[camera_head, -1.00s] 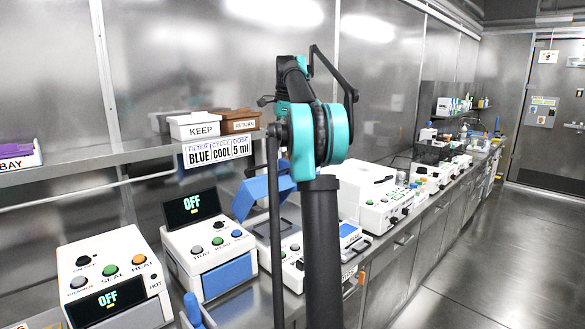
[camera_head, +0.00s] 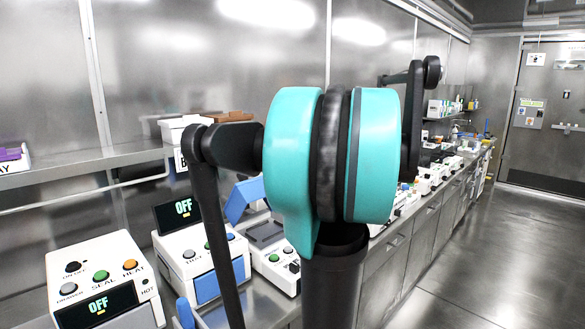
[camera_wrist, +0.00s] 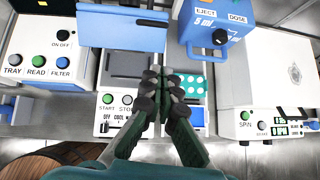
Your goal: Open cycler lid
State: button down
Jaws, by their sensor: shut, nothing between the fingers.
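The cycler (camera_wrist: 117,112) is the white unit with START and STOP buttons and a COOL label in the wrist view. Its blue lid (camera_wrist: 121,30), with a dark handle bar, stands raised at the back, and the grey block (camera_wrist: 120,70) is uncovered. In the head view the tilted blue lid (camera_head: 243,198) and the cycler body (camera_head: 275,262) show left of my arm. My gripper (camera_wrist: 162,78) is shut and empty, in front of the lid and at the right edge of the grey block. In the head view my arm hides it.
A blue dispenser (camera_wrist: 222,22) with EJECT and DOSE buttons and a teal plate (camera_wrist: 195,84) are on the right. A white SPIN unit (camera_wrist: 275,85) stands beyond. A TRAY/READ/FILTER unit (camera_wrist: 38,45) is on the left. The floor (camera_head: 470,260) is clear.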

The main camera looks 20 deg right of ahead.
jog(key=w+r+x, duration=0.2)
jog(key=x, duration=1)
jog(key=shift+w+a+f, duration=0.2)
jog(key=shift+a, duration=0.1)
jog(key=shift+w+r, duration=0.1)
jog(key=shift+w+a+r, duration=0.35)
jog(key=shift+w+r, duration=0.05)
jog(key=shift+w, duration=0.35)
jog(key=shift+w+a+r, duration=0.35)
jog(key=shift+w+r, duration=0.05)
jog(key=shift+w, duration=0.35)
jog(key=w+a+r, duration=0.2)
jog(key=w+a, duration=0.1)
jog(key=w, duration=0.5)
jog(key=shift+w+a, duration=0.25)
jog(key=shift+w, duration=0.1)
